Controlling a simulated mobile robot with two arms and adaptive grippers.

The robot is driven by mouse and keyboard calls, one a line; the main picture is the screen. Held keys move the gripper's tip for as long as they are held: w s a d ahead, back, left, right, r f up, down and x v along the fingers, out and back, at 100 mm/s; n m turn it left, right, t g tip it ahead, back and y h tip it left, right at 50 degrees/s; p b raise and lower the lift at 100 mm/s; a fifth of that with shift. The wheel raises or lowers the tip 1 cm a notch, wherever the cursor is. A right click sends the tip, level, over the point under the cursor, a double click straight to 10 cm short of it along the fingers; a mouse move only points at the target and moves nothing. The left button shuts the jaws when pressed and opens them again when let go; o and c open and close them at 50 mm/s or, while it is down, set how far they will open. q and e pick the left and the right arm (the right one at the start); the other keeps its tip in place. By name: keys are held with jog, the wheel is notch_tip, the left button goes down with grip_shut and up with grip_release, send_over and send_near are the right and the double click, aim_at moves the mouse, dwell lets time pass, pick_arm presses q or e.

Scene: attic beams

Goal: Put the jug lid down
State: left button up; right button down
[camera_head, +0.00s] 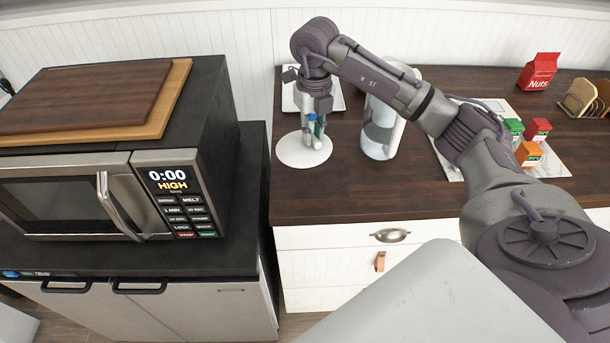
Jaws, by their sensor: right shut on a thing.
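The jug lid (291,152) is a flat white disc near the left edge of the dark wooden counter. My right gripper (313,142) points down at it from above, its fingers shut on the middle of the lid. I cannot tell whether the lid touches the counter or hangs just above it. My left gripper is not in view.
A white tray (289,99) lies behind the gripper. A microwave (150,190) with cutting boards (85,95) on top stands left. Small boxes (528,153) on a white board, a red nuts bag (538,72) and a wooden rack (578,97) are right. The counter's front is clear.

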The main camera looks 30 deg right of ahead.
jog(key=shift+d+f+m, duration=0.15)
jog(key=shift+f+m, duration=0.1)
jog(key=shift+m, duration=0.15)
notch_tip(320, 180, down, 9)
jog(key=p, duration=0.3)
jog(key=shift+f, duration=0.2)
jog(key=shift+f, duration=0.1)
jog(key=c, duration=1.1)
grip_release()
